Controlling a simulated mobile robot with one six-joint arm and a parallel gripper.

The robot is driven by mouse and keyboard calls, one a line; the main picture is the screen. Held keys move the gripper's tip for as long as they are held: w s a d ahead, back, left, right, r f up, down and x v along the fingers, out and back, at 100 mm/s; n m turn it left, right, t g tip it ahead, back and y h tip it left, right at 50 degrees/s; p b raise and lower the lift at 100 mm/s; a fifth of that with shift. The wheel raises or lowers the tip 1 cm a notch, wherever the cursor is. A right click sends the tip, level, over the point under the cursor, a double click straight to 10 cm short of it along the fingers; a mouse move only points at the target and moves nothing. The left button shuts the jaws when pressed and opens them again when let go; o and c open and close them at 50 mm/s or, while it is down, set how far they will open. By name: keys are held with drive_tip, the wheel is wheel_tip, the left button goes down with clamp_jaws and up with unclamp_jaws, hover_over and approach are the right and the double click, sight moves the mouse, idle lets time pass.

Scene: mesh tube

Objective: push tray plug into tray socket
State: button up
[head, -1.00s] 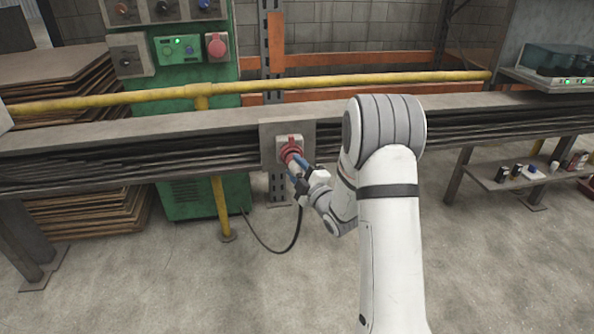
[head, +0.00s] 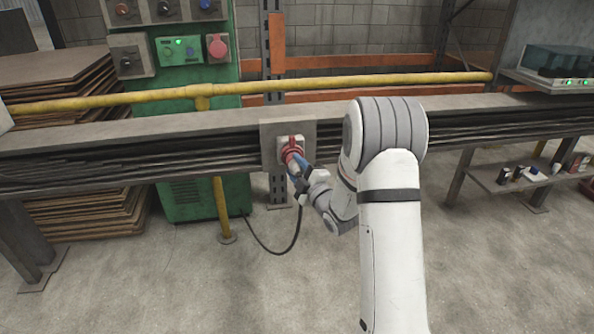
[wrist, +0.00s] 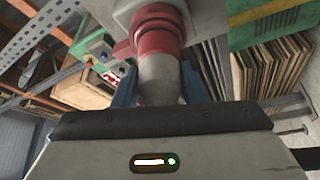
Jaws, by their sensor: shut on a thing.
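The tray socket (head: 291,143) is a pale box with a red collar, fixed to a grey plate on the front of the cable tray. It also shows at the top of the wrist view (wrist: 155,30). The tray plug (wrist: 160,78) has a grey body and sits in line with the red collar, touching it. I cannot tell how deep the plug sits. My gripper (wrist: 160,92) is shut on the plug's body, with a blue finger on each side. In the head view my gripper (head: 299,168) is at the socket and hides most of the plug.
The cable tray (head: 400,125) runs across the view with a yellow rail (head: 330,84) above it. A black cable (head: 272,250) hangs in a loop towards the green cabinet (head: 190,200). A shelf with small items (head: 530,174) stands at right. The floor in front is clear.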

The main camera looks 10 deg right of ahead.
drive_tip(key=shift+w, duration=0.2)
drive_tip(key=o, duration=1)
drive_tip(key=p+v, duration=0.1)
drive_tip(key=v, duration=0.6)
drive_tip(key=shift+s+d, duration=0.15)
drive_tip(key=shift+s, duration=0.2)
drive_tip(key=shift+f, duration=0.15)
